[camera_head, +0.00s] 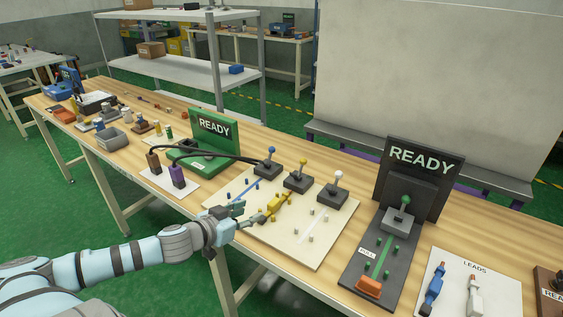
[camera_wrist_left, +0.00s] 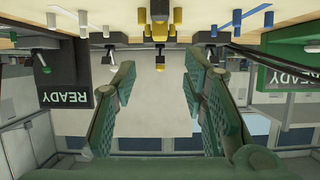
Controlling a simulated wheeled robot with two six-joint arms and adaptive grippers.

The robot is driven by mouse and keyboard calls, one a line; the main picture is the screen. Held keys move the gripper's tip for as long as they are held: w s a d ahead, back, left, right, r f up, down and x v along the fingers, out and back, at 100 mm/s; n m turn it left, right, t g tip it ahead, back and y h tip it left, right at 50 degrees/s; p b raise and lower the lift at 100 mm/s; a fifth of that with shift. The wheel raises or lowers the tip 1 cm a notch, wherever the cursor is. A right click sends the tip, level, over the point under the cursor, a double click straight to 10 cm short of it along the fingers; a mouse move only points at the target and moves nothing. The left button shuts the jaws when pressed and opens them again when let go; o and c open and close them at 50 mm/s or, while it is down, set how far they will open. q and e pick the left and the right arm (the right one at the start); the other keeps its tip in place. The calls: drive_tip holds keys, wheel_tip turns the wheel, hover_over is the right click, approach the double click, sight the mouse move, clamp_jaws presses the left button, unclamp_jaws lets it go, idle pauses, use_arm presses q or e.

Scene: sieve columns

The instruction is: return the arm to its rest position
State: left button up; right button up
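My left arm reaches in from the lower left in the head view, over the front edge of the long wooden table (camera_head: 345,297). Its gripper (camera_head: 251,213) is at the front left of a cream board (camera_head: 290,247). In the left wrist view the gripper (camera_wrist_left: 157,75) has its two green fingers spread wide with nothing between them. A yellow plug-like piece (camera_head: 277,204) lies on the board just past the fingertips; it also shows beyond them in the wrist view (camera_wrist_left: 160,28). My right gripper is not in view.
Three joystick-like stations (camera_head: 298,181) line the board's back. A black READY stand (camera_head: 420,172) is to the right, beside a LEADS board (camera_head: 455,285). A green READY stand (camera_head: 215,138) is behind left, near a purple plug (camera_head: 177,175). Open green floor lies before the table.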

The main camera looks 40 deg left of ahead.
use_arm(q)
drive_tip(key=s+d+f+g+y, duration=0.2)
drive_tip(key=s+d+f+g, duration=0.25)
drive_tip(key=s+f, duration=0.5)
drive_tip(key=s+d+f+m+g+h, duration=0.1)
drive_tip(key=s+d+f+g, duration=0.15)
drive_tip(key=s+d, duration=0.45)
drive_tip(key=s+d+f+g, duration=0.2)
drive_tip(key=s+d+g, duration=0.1)
drive_tip(key=s+d, duration=0.4)
wheel_tip(320, 180, down, 18)
drive_tip(key=s+a+g+p, duration=0.1)
drive_tip(key=s+a+p, duration=0.1)
drive_tip(key=a, duration=0.1)
drive_tip(key=s+f+g+p, duration=0.1)
drive_tip(key=s+f, duration=1)
drive_tip(key=s, duration=0.2)
drive_tip(key=shift+s+a, duration=0.25)
